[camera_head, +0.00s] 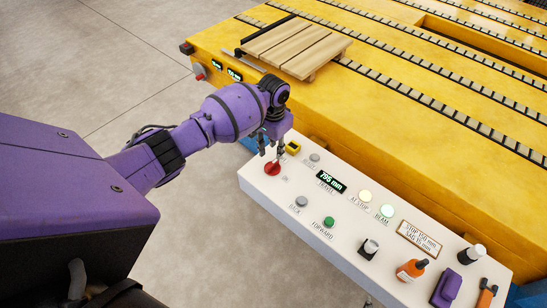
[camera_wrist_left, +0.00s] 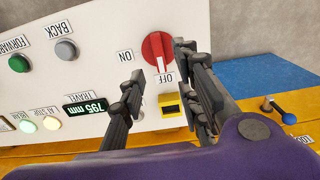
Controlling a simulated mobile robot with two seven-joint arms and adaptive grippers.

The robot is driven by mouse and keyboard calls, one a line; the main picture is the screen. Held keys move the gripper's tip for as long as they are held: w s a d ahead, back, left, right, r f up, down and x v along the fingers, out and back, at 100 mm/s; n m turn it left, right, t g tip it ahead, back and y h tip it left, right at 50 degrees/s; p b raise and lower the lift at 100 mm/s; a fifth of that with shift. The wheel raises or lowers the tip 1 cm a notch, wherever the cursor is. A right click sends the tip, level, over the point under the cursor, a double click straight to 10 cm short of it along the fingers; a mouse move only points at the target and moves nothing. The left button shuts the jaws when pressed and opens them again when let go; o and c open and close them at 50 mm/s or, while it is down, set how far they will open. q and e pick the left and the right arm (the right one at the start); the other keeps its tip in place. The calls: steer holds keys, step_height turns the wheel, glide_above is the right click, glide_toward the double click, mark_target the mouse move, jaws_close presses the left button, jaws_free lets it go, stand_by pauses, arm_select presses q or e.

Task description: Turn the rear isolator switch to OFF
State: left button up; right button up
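The red rotary isolator switch (camera_head: 272,168) sits at the near-left end of the white control panel. In the left wrist view the red switch (camera_wrist_left: 156,48) has an ON label to its left and an OFF label (camera_wrist_left: 166,77) below it. Its raised bar stands nearly upright in that view, with a pale mark at the end beside OFF. My left gripper (camera_head: 272,150) is just above the switch. In the wrist view its two fingers (camera_wrist_left: 161,85) are spread apart with nothing between them; contact with the switch is unclear. My right gripper does not show.
The white panel (camera_head: 345,225) also carries a green FORWARD button (camera_head: 328,222), a grey BACK button (camera_head: 301,201), lamps and a 795 mm display (camera_head: 330,181). A bottle (camera_head: 411,270) and other items lie at its right end. The yellow conveyor (camera_head: 385,110) holds wooden boards (camera_head: 297,46).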

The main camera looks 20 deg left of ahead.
mark_target(274, 162)
arm_select(q)
step_height(274, 162, up, 5)
steer(key=shift+r, duration=0.1)
stand_by(0.6)
